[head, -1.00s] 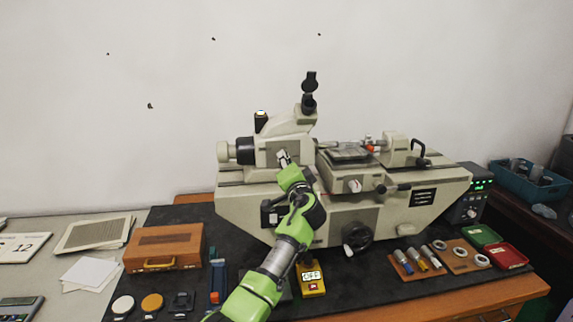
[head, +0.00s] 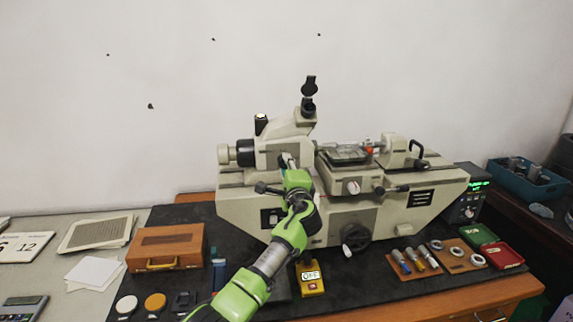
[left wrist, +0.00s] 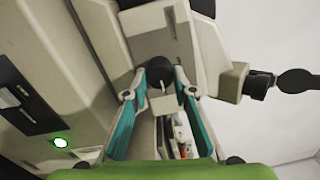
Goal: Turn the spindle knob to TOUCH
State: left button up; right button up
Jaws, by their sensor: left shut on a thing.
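The beige measuring machine (head: 345,215) stands on the dark mat. My left gripper (head: 290,164) reaches its front, below the eyepiece column. In the left wrist view my left gripper (left wrist: 161,82) has its teal-lined fingers closed at the tips around a dark round knob (left wrist: 160,70) on the machine. In the head view my gripper hides most of this knob. No TOUCH mark is readable, so I cannot tell the knob's setting. The control box (head: 466,192) with a green display and a dial stands at the machine's right end. My right gripper is not in view.
A wooden case (head: 165,243) stands left of the machine. A yellow gauge (head: 310,280) lies close to my left forearm. A handwheel (head: 355,236) projects from the machine's front. Rings and small trays (head: 503,255) lie at the right.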

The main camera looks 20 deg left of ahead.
pick_arm(q)
jog(key=shift+f+m, duration=0.15)
jog(key=shift+m, duration=0.15)
jog(key=o, duration=1.1)
jog(key=v, duration=1.2)
